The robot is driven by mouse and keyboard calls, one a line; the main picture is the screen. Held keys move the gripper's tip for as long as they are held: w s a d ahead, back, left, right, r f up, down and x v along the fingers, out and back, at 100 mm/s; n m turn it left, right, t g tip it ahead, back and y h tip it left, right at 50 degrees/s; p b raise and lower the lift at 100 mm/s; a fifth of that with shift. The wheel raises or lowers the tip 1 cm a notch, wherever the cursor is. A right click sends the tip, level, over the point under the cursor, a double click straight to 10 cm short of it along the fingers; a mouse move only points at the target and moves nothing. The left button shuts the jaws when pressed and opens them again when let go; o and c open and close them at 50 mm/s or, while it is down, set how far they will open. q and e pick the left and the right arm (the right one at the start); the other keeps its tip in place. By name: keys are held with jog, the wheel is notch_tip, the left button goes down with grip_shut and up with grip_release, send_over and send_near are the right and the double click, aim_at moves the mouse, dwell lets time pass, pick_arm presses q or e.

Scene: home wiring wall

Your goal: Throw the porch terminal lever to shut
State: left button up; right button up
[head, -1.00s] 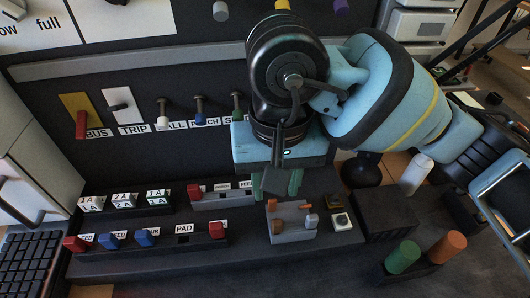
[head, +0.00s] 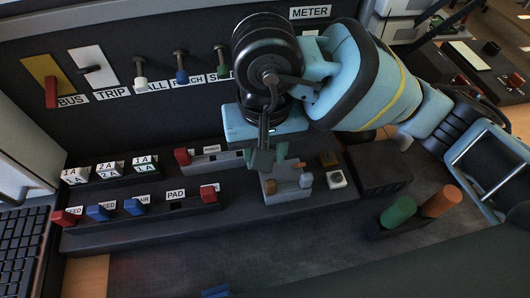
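A small grey terminal block (head: 288,190) with orange-brown levers (head: 304,180) sits on the dark bench, right of the switch rows. One lever on its left is partly behind my gripper. I cannot read which lever is the porch one. On the wall, a post with a blue tip (head: 182,76) hangs above a partly hidden label that seems to read PORCH. My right gripper (head: 264,157) points down just above and behind the block's left side. Its fingers overlap the block in the picture; contact and finger opening cannot be told. My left gripper is not in view.
Red and blue switches (head: 133,207) and white 1A/2A blocks (head: 108,170) stand left on the bench. A white button (head: 337,179) sits right of the terminal block. Green (head: 398,212) and orange (head: 441,203) cylinders stand in a dark holder.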

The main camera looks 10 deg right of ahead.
jog(key=shift+f, duration=0.5)
jog(key=shift+c, duration=0.2)
grip_shut()
jog(key=t+b, duration=0.1)
jog(key=b, duration=0.1)
jog(key=s+t+b, duration=0.1)
jog(key=t+b, duration=0.1)
jog(key=shift+s+f+b, duration=0.15)
jog(key=shift+f+b, duration=0.15)
jog(key=shift+s+t+b, duration=0.3)
jog(key=shift+t+b, duration=0.3)
jog(key=shift+b, duration=0.25)
jog(key=shift+r, duration=0.1)
jog(key=shift+c, duration=0.4)
grip_release()
jog(key=shift+o, duration=0.6)
